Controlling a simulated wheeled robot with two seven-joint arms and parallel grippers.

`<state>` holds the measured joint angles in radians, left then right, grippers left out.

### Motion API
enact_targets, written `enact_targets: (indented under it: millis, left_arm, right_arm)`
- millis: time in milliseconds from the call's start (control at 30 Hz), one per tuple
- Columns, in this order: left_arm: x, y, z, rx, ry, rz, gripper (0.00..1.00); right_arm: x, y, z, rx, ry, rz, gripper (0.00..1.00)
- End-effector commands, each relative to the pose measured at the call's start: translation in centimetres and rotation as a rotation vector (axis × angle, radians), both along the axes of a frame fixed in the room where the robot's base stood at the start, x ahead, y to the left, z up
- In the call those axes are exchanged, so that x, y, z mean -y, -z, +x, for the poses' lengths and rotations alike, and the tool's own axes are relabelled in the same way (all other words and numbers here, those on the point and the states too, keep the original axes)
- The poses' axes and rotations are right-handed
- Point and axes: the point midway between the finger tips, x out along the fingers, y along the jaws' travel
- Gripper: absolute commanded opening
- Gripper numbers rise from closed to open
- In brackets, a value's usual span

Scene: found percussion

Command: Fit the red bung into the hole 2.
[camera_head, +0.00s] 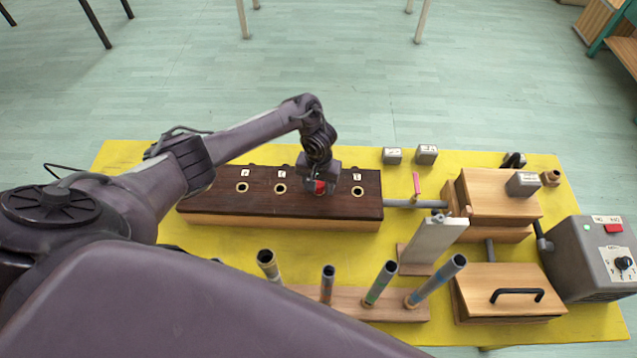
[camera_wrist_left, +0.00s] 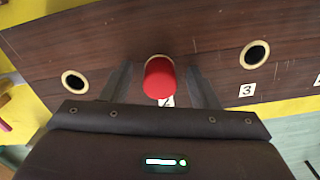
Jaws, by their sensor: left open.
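The red bung (camera_wrist_left: 159,78) stands at hole 2 of the dark wooden board (camera_head: 215,190). The label 2 (camera_wrist_left: 167,101) shows just beside it, and a bit of pale rim shows behind it. How deep the bung sits in the hole I cannot tell. My left gripper (camera_wrist_left: 160,85) is open, with one finger on each side of the bung and a gap to each. In the head view the left gripper (camera_head: 319,190) is over the board, and a little of the red bung (camera_head: 319,186) shows below it. My right gripper is not in view.
Hole 3 (camera_wrist_left: 255,54) and an empty hole (camera_wrist_left: 75,81) flank the bung. Several upright tubes (camera_head: 328,285) stand in front of the board on the yellow table top (camera_head: 240,242). Wooden boxes (camera_head: 495,200) and a grey control unit (camera_head: 590,258) are at the right.

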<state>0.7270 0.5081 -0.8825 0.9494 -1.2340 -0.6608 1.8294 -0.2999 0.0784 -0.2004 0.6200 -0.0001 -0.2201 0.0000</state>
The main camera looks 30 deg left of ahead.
Motion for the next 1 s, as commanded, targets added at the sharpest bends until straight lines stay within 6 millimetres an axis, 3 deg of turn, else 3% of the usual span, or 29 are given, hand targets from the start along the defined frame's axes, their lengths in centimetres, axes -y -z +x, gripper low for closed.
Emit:
enact_targets:
  millis: [267,533,700,1000]
  left_arm:
    - [0.1,-0.8,0.0,0.000,0.003,-0.002,0.54]
    - [0.0,-5.3,0.1,0.002,0.003,-0.001,0.54]
    - [0.0,-7.5,0.1,0.001,0.001,0.000,0.54]
    - [0.0,-7.8,0.0,-0.001,0.000,0.000,0.54]
  right_arm:
    - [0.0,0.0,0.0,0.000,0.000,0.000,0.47]
    - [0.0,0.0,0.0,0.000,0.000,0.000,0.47]
    - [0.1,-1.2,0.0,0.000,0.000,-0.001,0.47]
    - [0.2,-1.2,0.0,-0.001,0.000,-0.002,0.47]
